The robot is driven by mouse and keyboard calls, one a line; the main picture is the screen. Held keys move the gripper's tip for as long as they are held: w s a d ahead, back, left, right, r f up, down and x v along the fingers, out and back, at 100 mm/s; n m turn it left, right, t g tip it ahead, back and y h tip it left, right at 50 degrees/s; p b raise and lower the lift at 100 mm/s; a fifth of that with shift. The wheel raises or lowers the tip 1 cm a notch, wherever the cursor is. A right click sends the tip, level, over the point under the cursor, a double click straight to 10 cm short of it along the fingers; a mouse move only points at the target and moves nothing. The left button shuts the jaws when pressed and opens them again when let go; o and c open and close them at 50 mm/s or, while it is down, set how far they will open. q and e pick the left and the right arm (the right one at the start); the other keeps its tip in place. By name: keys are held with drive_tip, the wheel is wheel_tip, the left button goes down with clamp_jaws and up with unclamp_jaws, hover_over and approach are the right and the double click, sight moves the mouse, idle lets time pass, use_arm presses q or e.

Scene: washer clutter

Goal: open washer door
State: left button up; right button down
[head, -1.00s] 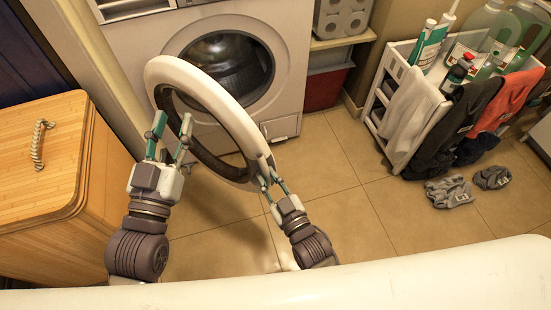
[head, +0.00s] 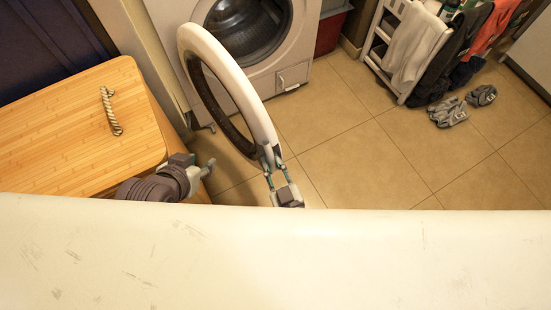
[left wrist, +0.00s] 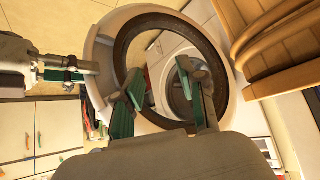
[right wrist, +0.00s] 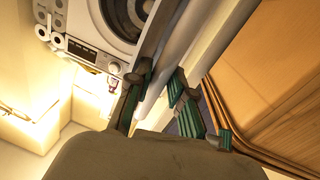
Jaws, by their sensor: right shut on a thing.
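The washer door (head: 243,85), a thick white ring with a dark inner rim, stands well open from the white washer (head: 293,75). Its round drum opening (head: 245,30) shows behind. My right gripper (head: 271,160) is shut on the door's near edge; the right wrist view shows the white rim (right wrist: 163,80) between its fingers. My left gripper (head: 209,168) is left of the door, close to the wooden hamper, apart from the rim. In the left wrist view its fingers (left wrist: 160,85) are spread and empty, with the door ring (left wrist: 108,30) beyond them.
The wooden hamper (head: 70,130) with a rope handle stands left, close to my left arm. A white rack (head: 409,85) with hanging cloths is at the back right. Grey shoes (head: 448,111) lie on the tiles. The floor (head: 345,150) right of the door is clear.

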drive_tip(key=shift+a+r, duration=0.3)
drive_tip(key=shift+a, duration=0.05)
drive_tip(key=shift+w, duration=0.1)
drive_tip(key=c, duration=1.1)
unclamp_jaws()
drive_tip(key=shift+w, duration=0.1)
drive_tip(key=v, duration=1.2)
drive_tip(key=shift+d+f, duration=0.1)
drive_tip(key=shift+f, duration=0.2)
